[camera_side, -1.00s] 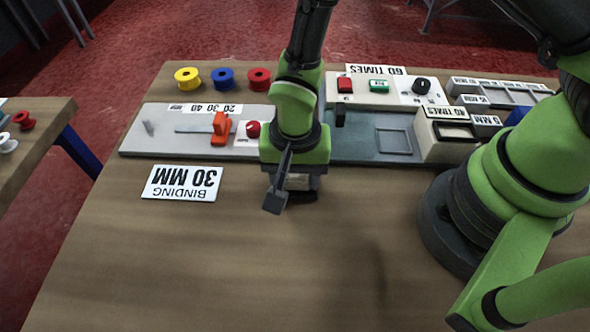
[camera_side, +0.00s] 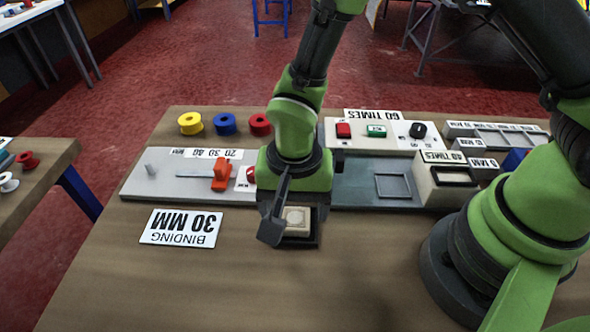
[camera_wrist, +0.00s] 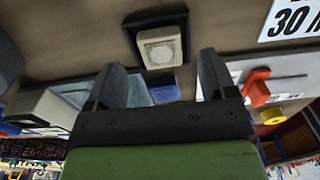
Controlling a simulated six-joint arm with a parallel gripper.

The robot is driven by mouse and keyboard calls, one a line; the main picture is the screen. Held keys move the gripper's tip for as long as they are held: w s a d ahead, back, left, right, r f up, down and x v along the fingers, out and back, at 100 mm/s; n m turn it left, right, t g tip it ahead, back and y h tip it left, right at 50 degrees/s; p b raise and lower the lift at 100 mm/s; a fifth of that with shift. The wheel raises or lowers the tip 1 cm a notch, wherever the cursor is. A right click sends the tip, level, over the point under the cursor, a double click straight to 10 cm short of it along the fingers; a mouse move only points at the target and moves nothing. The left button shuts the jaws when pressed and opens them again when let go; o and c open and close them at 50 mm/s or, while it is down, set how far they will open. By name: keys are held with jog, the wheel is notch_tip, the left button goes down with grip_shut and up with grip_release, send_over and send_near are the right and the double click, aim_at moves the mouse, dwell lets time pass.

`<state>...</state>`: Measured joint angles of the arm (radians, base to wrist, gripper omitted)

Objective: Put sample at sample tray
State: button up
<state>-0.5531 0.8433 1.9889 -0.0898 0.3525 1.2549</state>
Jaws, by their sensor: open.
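A square cream block with a pale round mark, which looks like the sample (camera_wrist: 161,46), sits in or on a small dark square tray (camera_wrist: 131,29), likely the sample tray. The block also shows in the side view (camera_side: 297,219), with the dark rim below it (camera_side: 300,245). My gripper (camera_wrist: 161,62) is open, with one finger on each side of the block's line and the block just beyond the fingertips. The fingers do not close on it. In the side view the near finger and the wrist partly hide block and tray; whether the block is fully seated I cannot tell.
Behind the gripper is a grey board with an orange clamp (camera_side: 221,176). A "BINDING 30 MM" card (camera_side: 181,228) lies to the left. Yellow, blue and red spools stand at the back. The front table is clear.

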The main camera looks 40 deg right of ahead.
aim_at(295, 223)
jog(key=s+d+r+n+t+y, duration=0.15)
jog(key=d+r, duration=0.25)
jog(key=r, duration=0.6)
jog(key=s+d+r+n+t, duration=0.15)
jog(key=d+r, duration=0.25)
jog(key=r, duration=0.7)
jog(key=s+d+r+n+t, duration=0.2)
jog(key=s+d+r+t, duration=0.2)
jog(key=s, duration=0.3)
jog(key=shift+s+d+r, duration=0.35)
jog(key=shift+r, duration=0.1)
